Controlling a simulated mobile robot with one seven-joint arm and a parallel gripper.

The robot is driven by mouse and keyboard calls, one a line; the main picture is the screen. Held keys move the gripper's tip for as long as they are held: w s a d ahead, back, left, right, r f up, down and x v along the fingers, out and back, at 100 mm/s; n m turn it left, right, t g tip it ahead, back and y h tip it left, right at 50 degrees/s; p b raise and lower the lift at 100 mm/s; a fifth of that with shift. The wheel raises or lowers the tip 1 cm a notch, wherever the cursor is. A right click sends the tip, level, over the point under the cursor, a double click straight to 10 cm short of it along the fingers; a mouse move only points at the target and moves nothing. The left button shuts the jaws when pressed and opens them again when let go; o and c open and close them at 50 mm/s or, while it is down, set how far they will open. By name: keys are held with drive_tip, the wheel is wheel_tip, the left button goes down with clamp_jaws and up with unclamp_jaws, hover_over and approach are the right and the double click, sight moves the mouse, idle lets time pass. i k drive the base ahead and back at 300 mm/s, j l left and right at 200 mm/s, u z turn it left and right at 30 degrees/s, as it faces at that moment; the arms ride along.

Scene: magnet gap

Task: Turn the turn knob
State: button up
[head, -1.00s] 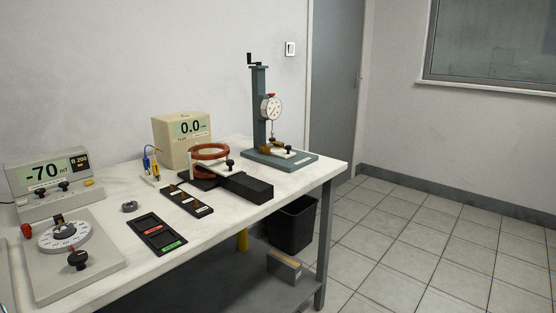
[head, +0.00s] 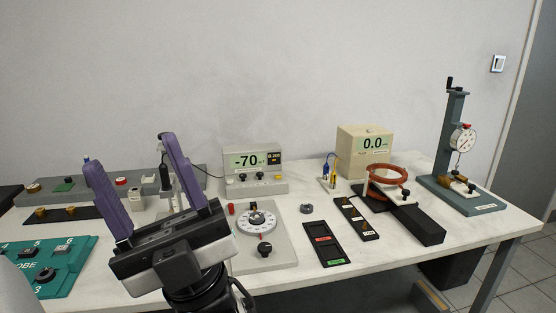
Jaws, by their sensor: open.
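A grey plate (head: 279,262) on the bench carries a round white dial (head: 244,228) with a dark centre, and a black knob (head: 264,249) in front of it. A red knob (head: 231,209) stands at the plate's left. Which of these is the turn knob I cannot tell for sure. My gripper (head: 129,153) has two purple fingers, spread wide with nothing between them. It points up and away, left of the dial plate in the picture. Its body covers part of the bench and the plate's left edge.
Black trays (head: 326,243), a copper coil (head: 388,170), a beige meter (head: 351,143) and a gauge stand (head: 452,130) stand to the right.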

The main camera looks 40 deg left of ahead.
sight(264, 248)
drive_tip(key=k+l+u, duration=0.15)
drive_tip(key=u, duration=0.2)
drive_tip(key=k+l+u, duration=0.1)
drive_tip(key=k+u, duration=0.4)
drive_tip(key=u, duration=0.2)
drive_tip(key=l, duration=0.05)
